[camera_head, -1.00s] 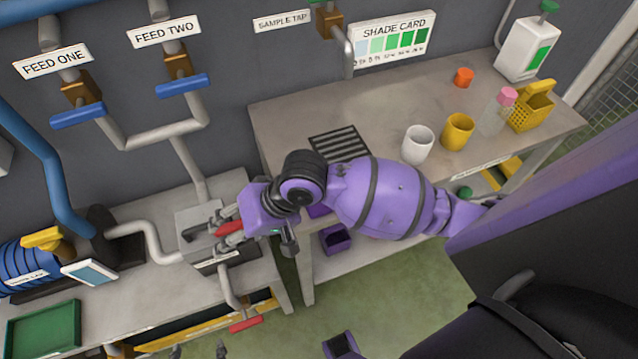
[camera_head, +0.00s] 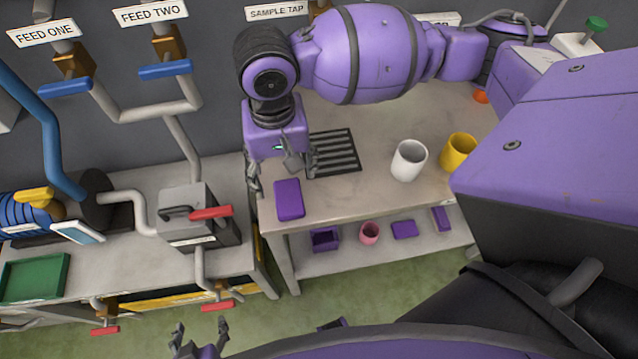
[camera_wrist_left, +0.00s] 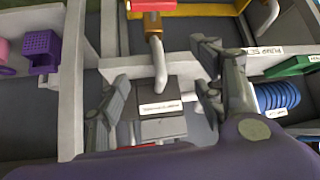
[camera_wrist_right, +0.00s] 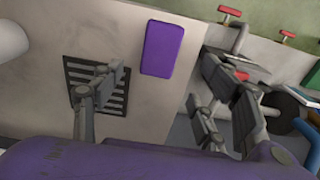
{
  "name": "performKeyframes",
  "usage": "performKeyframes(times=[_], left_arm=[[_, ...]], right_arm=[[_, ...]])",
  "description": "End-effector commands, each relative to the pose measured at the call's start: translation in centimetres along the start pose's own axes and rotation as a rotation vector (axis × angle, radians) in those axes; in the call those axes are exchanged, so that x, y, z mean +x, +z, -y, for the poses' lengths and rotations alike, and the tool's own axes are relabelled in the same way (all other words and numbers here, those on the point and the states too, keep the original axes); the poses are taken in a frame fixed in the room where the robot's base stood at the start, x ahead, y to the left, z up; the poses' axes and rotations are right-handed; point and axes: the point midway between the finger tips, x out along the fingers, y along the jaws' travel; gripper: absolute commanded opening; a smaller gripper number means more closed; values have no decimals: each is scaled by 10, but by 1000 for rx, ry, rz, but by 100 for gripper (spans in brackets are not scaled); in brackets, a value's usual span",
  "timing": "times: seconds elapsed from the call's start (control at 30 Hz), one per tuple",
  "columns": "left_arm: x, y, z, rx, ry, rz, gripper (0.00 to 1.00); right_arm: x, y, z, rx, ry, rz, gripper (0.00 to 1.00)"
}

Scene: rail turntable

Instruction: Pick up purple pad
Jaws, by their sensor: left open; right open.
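A flat purple pad (camera_head: 288,199) lies on the grey bench top at its near left corner, left of the black slotted grate (camera_head: 334,152). The pad also shows whole in the right wrist view (camera_wrist_right: 162,48). My right gripper (camera_head: 282,176) is open and empty, pointing down just behind the pad in the head view. In the right wrist view its fingers (camera_wrist_right: 160,88) are spread, with the pad ahead of the gap between them. My left gripper (camera_head: 200,332) is open and empty at the bottom of the head view, away from the pad.
A white mug (camera_head: 408,160) and a yellow mug (camera_head: 458,150) stand right of the grate. The lower shelf holds a purple bin (camera_head: 325,239), a pink cup (camera_head: 370,232) and other flat purple pieces (camera_head: 404,229). A valve box with a red handle (camera_head: 210,212) stands on the left bench.

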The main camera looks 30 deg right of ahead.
Motion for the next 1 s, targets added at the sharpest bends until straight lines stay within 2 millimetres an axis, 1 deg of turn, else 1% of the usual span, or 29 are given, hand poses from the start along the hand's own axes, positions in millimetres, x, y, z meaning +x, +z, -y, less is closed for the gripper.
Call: performKeyframes(times=[0.07, 0.33, 0.5, 0.6, 0.7, 0.87, 0.9, 1.0], left_arm=[[0, 4, 1, 4, -1, 6, 61], [0, 12, 11, 17, -12, 17, 61], [1, 12, 10, 15, -12, 15, 61], [2, 11, 9, 12, -11, 13, 61], [3, 10, 7, 6, -10, 10, 61], [4, 7, 5, 0, -10, 6, 61], [4, 7, 4, 0, -9, 5, 61], [4, 7, 4, -1, -9, 5, 61]], right_arm=[[4, -1, 0, 2, 5, -1, 67], [36, 2, -2, 1, 5, 0, 67], [63, 5, -3, 1, 4, -1, 67], [72, 4, -3, 0, 3, -2, 67], [76, 4, -3, -1, 2, -5, 67], [75, 4, -3, -1, 1, -7, 67], [75, 4, -3, -1, 1, -7, 66], [75, 4, -2, -1, 1, -7, 53]])
